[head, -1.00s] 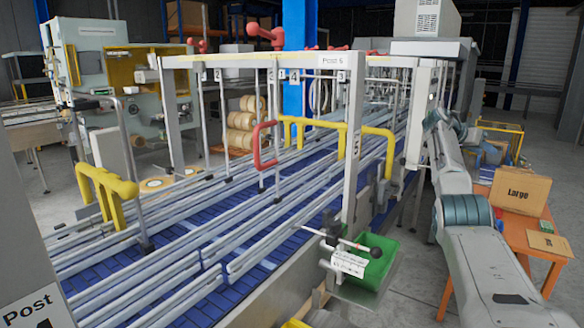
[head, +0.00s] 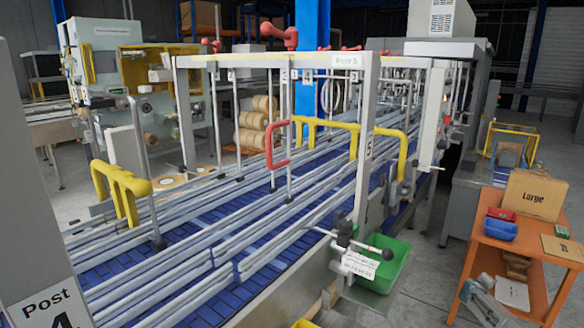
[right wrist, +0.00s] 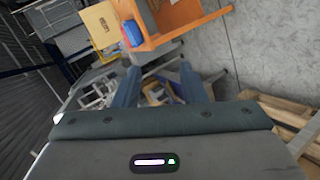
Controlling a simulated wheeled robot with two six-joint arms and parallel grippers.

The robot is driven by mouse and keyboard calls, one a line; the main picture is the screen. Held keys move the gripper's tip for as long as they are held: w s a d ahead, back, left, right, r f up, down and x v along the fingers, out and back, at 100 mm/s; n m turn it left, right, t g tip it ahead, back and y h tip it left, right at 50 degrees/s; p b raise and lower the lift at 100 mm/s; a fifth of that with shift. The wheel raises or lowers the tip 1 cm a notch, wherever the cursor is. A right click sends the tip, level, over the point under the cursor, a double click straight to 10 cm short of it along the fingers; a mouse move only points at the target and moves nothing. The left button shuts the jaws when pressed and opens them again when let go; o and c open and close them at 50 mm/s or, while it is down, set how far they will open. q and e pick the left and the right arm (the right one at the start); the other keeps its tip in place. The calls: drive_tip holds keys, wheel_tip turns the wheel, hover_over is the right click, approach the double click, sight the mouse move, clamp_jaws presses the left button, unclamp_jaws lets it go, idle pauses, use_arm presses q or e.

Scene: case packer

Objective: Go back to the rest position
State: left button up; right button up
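My right gripper (right wrist: 160,82) shows in the right wrist view. Its two dark blue fingers stand apart with nothing held between them, and it is open. The fingers point toward the floor area beside the orange table (right wrist: 175,22), whose edge lies beyond the fingertips. In the head view my right arm shows only low at the right, by the orange table (head: 535,262); the right gripper cannot be made out there. My left gripper and arm are not in view.
The blue conveyor (head: 205,312) with metal guide rails fills the middle. A green bin (head: 385,270) hangs at its near right side. The table holds a box marked Large (head: 533,195), a blue bin (head: 500,229) and a red item (head: 501,213). Open floor lies between conveyor and table.

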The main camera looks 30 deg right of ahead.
drive_tip(key=s+a+f+n+t+y, duration=0.1)
drive_tip(key=s+f+n, duration=0.2)
drive_tip(key=s+f, duration=0.45)
drive_tip(key=s+a+f+n+y, duration=0.2)
drive_tip(key=s+f, duration=0.2)
drive_tip(key=s, duration=0.6)
drive_tip(key=s+a+f+m+g+y, duration=0.1)
drive_tip(key=s+a+f+y, duration=0.3)
drive_tip(key=a+f, duration=1.2)
drive_tip(key=s+a+f+m+y, duration=0.1)
drive_tip(key=s+a+f, duration=0.4)
drive_tip(key=a+f, duration=1.1)
drive_tip(key=s+a+f+m+y, duration=0.1)
drive_tip(key=a+f+y, duration=0.1)
drive_tip(key=a, duration=1.5)
drive_tip(key=s+a+f+m+y, duration=0.1)
drive_tip(key=a+y, duration=0.1)
drive_tip(key=a, duration=1.4)
wheel_tip(320, 180, down, 13)
drive_tip(key=b, duration=1.2)
drive_tip(key=shift+s+a+g, duration=0.15)
drive_tip(key=shift+g, duration=0.15)
